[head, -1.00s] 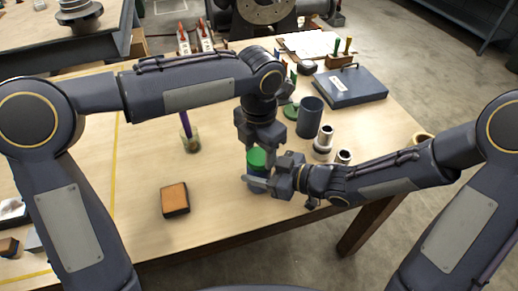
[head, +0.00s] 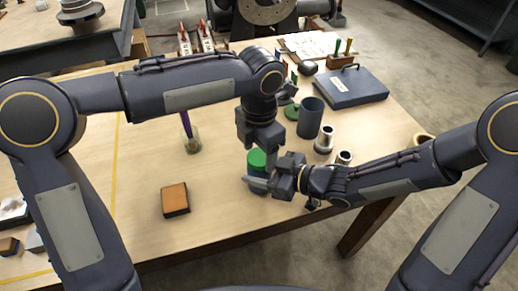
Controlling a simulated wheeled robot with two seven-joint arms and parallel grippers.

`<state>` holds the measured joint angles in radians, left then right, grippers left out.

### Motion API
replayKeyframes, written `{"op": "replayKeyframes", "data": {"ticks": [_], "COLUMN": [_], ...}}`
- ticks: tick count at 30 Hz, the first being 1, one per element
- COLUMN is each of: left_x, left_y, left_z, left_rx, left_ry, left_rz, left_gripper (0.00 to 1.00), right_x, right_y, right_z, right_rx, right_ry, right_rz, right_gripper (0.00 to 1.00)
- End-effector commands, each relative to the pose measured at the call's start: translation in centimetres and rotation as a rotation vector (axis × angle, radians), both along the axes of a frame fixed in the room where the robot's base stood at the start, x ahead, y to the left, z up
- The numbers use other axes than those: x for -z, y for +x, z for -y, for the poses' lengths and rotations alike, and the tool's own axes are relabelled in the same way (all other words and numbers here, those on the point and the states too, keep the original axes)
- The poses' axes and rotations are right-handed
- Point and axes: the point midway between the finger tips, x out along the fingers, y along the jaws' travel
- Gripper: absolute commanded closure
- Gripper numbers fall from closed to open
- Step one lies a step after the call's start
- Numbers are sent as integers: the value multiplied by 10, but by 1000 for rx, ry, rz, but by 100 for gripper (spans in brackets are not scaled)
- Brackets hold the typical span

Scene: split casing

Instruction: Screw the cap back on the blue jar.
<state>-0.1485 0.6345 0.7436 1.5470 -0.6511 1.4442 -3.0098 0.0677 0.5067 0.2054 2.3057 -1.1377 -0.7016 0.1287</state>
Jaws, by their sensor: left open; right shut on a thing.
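The blue jar (head: 256,173) stands on the table near its front edge, partly hidden by my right gripper. A green cap (head: 257,158) sits on top of the jar; I cannot tell how tightly it is seated. My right gripper (head: 260,183) comes in from the right and is shut on the jar. My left gripper (head: 260,146) points down just above the cap. It is open, and its fingertips are partly hard to make out.
An orange-topped block (head: 175,198) lies to the left. A glass with a purple stick (head: 192,141) stands behind it. A blue-grey cup (head: 310,116), a green disc (head: 291,111), metal cylinders (head: 324,140) and a blue case (head: 347,86) stand behind right. The left front table is mostly clear.

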Motion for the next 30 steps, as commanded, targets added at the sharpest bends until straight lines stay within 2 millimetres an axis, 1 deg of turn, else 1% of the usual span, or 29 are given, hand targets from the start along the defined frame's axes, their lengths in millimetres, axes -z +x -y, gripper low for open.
{"op": "replayKeyframes", "data": {"ticks": [1, 6, 10, 13, 19, 20, 23, 26, 29, 30], "left_x": [-6, -30, -43, -46, -45, -45, -44, -40, -36, -35], "left_y": [-3, -3, -2, -2, -2, -2, -2, -2, 0, 3], "left_z": [4, 5, 4, 3, 2, 2, 4, 11, 23, 29], "left_rx": [8, 9, 7, 6, 4, 4, -27, -150, -397, -528], "left_ry": [-10, -14, -13, -9, -6, -6, -15, -48, -114, -149], "left_rz": [-3, 0, 0, 0, -1, -1, -7, -29, -78, -101], "left_gripper": [27, 27, 27, 27, 27, 30, 30, 30, 30, 30], "right_x": [0, 0, 1, 1, 0, 0, 0, 0, 0, 0], "right_y": [1, 1, 0, 0, 0, 0, 0, 0, 0, 0], "right_z": [0, 0, 0, 0, 0, 0, 0, 0, 0, 0], "right_rx": [1, 0, 0, 0, 0, 0, 0, 0, 0, 0], "right_ry": [-1, -1, -1, -1, 0, 0, 0, 0, 0, 0], "right_rz": [-1, -2, -2, -2, -1, -1, -1, -1, -1, -1], "right_gripper": [100, 100, 100, 100, 100, 100, 100, 100, 100, 100]}}
